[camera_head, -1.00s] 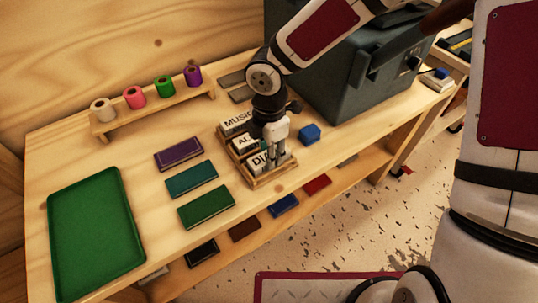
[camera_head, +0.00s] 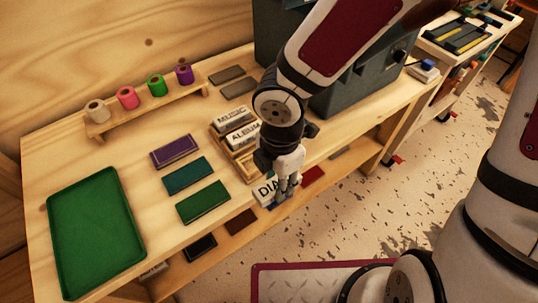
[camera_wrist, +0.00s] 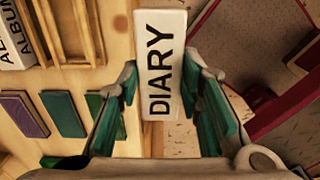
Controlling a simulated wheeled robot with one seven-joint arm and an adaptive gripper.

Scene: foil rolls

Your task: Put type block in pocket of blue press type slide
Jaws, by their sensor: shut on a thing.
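My gripper (camera_head: 279,198) is shut on a white type block (camera_head: 265,191) marked DIARY. It holds the block in front of the wooden rack, over the table's front edge. In the wrist view the DIARY block (camera_wrist: 160,65) stands between the two green-padded fingers (camera_wrist: 165,92). The rack (camera_head: 243,168) has a free front slot; its other slots hold the MUSIC block (camera_head: 231,116) and the ALBUM block (camera_head: 243,135). A large dark blue-grey machine (camera_head: 365,93), perhaps the press, stands at the back, partly behind my arm. I cannot make out a type slide or its pocket.
A green tray (camera_head: 95,230) lies at the left. Purple (camera_head: 175,151), teal (camera_head: 188,175) and green (camera_head: 203,202) books lie left of the rack. Foil rolls stand on a wooden stand (camera_head: 150,117) at the back. A lower shelf holds more books.

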